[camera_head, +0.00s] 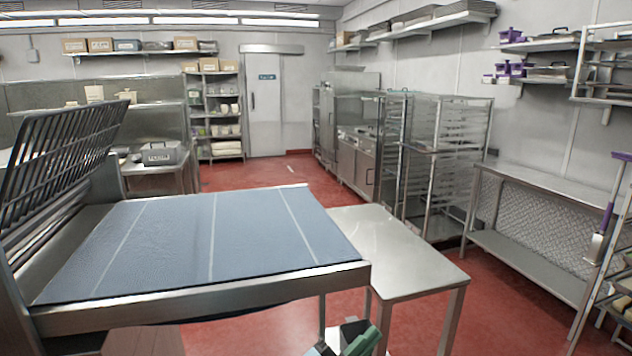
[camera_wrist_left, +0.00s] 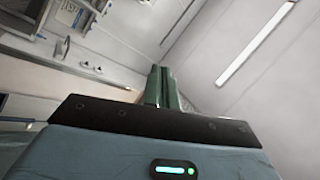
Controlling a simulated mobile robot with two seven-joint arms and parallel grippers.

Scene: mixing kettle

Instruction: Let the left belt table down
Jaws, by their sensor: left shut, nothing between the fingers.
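The belt table (camera_head: 210,238) is a wide blue belt with pale cross lines in a steel frame. In the head view it reaches right from the machine at the left and looks about level. My left gripper (camera_head: 362,341) shows at the bottom edge of the head view, in front of and below the frame's near right corner, apart from it in the picture. Its green fingers are together and empty in the left wrist view (camera_wrist_left: 161,86). My right gripper is in neither view.
A raised wire guard (camera_head: 62,160) stands over the table's left end. A steel side table (camera_head: 400,250) stands close beyond its right end. Rack trolleys (camera_head: 445,160) and a steel bench (camera_head: 545,190) line the right. Red floor (camera_head: 265,172) is open behind.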

